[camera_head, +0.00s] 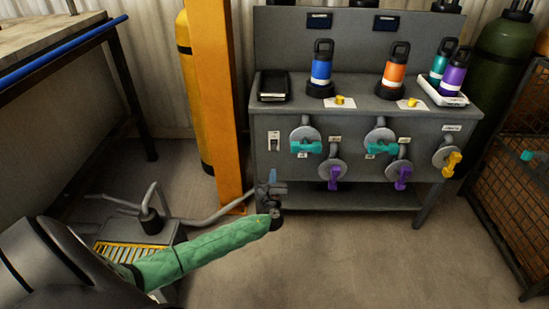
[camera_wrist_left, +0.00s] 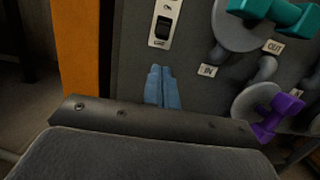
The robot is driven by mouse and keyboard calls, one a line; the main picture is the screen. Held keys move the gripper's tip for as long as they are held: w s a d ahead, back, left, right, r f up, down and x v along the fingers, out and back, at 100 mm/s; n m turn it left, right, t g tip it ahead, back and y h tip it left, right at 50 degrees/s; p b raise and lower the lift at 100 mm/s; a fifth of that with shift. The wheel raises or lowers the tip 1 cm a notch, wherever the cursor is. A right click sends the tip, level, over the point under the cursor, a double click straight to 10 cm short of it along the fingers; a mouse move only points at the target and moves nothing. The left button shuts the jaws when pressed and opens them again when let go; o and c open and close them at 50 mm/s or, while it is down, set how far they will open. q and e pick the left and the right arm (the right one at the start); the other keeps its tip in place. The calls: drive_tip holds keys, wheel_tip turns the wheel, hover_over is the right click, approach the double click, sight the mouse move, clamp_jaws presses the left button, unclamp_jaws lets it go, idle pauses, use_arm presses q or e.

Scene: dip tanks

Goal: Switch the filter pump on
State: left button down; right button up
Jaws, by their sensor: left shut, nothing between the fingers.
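A black rocker switch on a white plate (camera_head: 273,140) is on the left of the grey bench's front panel; its label is too small to read. In the left wrist view the switch (camera_wrist_left: 163,27) is upright, just above my fingertips. My left gripper (camera_head: 272,175), with blue fingers and a green-sleeved arm, is below the switch in the head view. Its fingers (camera_wrist_left: 163,72) are shut together and empty, pointing up at the panel, apart from the switch in the picture. I cannot tell the gap to the panel. My right gripper is not in view.
Valves with teal (camera_head: 305,147), purple (camera_head: 335,178) and yellow handles are on the panel right of the switch. Bottles (camera_head: 321,68) stand on the bench top. An orange post (camera_head: 213,90) stands close left. Open floor lies in front.

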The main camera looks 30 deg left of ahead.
sight(274, 147)
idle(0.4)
use_arm(q)
drive_tip(key=x, duration=1)
drive_tip(key=shift+a, duration=0.1)
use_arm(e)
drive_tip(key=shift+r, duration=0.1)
use_arm(q)
drive_tip(key=shift+p, duration=0.3)
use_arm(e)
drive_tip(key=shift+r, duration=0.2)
